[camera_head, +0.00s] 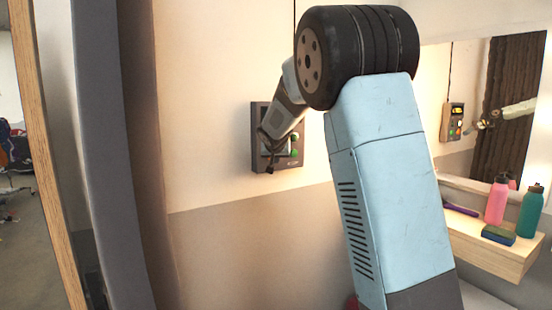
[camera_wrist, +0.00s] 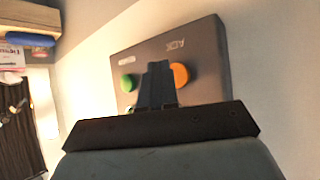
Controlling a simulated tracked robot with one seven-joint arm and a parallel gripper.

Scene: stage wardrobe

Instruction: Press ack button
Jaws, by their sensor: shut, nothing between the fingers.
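A dark grey control panel (camera_head: 258,120) is fixed to the wall, partly hidden behind my arm. It fills the middle of the wrist view (camera_wrist: 208,45). There, an orange button (camera_wrist: 181,75) sits right of my fingers, under lettering that looks like ACK. In the head view my gripper (camera_head: 269,148) overlaps the panel's lower left. I cannot tell whether the fingertips touch the panel.
A mirror (camera_head: 468,75) at the right reflects the panel and part of my arm. Below it, a wooden shelf (camera_head: 490,252) holds a pink bottle (camera_head: 497,203), a teal bottle (camera_head: 530,212) and a blue-green block (camera_head: 498,236). A wood-edged dark frame (camera_head: 105,150) stands at the left.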

